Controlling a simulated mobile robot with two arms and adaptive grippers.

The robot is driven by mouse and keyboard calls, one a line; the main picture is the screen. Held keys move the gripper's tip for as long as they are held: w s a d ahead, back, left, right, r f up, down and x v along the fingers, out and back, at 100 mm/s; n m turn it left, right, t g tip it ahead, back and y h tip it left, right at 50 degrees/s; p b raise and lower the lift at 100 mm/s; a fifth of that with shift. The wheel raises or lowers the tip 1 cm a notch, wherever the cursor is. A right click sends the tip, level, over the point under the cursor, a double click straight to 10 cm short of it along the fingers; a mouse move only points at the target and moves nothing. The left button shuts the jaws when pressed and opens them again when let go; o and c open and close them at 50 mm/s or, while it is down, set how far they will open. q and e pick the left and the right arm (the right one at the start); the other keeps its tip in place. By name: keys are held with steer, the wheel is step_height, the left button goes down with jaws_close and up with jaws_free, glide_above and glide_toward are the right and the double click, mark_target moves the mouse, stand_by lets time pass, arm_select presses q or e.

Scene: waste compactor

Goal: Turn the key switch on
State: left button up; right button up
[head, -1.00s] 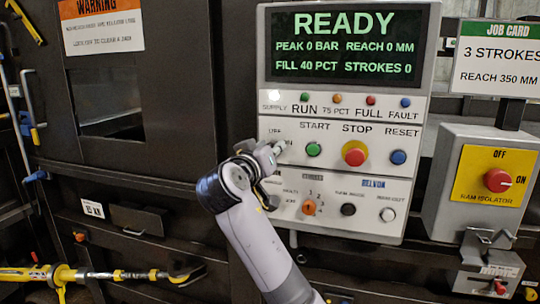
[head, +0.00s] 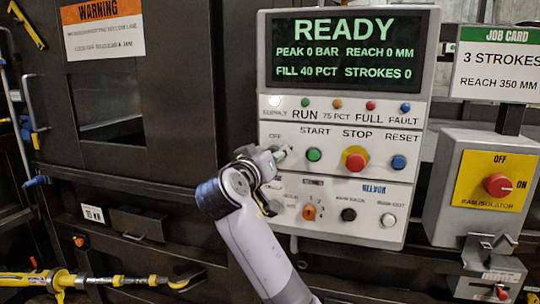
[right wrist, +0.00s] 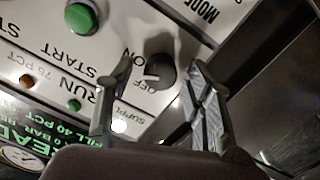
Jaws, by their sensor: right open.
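The key switch (right wrist: 160,72) is a dark round knob with a pale mark, beside the OFF and ON labels in the right wrist view. I cannot tell for sure which label the mark points at. My right gripper (right wrist: 161,66) is open, with one finger on each side of the knob in that picture; contact is not clear. In the head view my right gripper (head: 283,154) is at the panel's left side, just left of the green START button (head: 314,154), and hides the switch. The OFF label (head: 275,136) shows above it. My left gripper is not in view.
The control panel (head: 350,108) also carries a red STOP button (head: 355,159), a blue RESET button (head: 398,162) and an orange selector (head: 310,212) below. The red ram isolator (head: 497,185) is on a box to the right. A dark cabinet (head: 180,120) stands left.

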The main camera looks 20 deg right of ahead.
steer(key=v, duration=1.2)
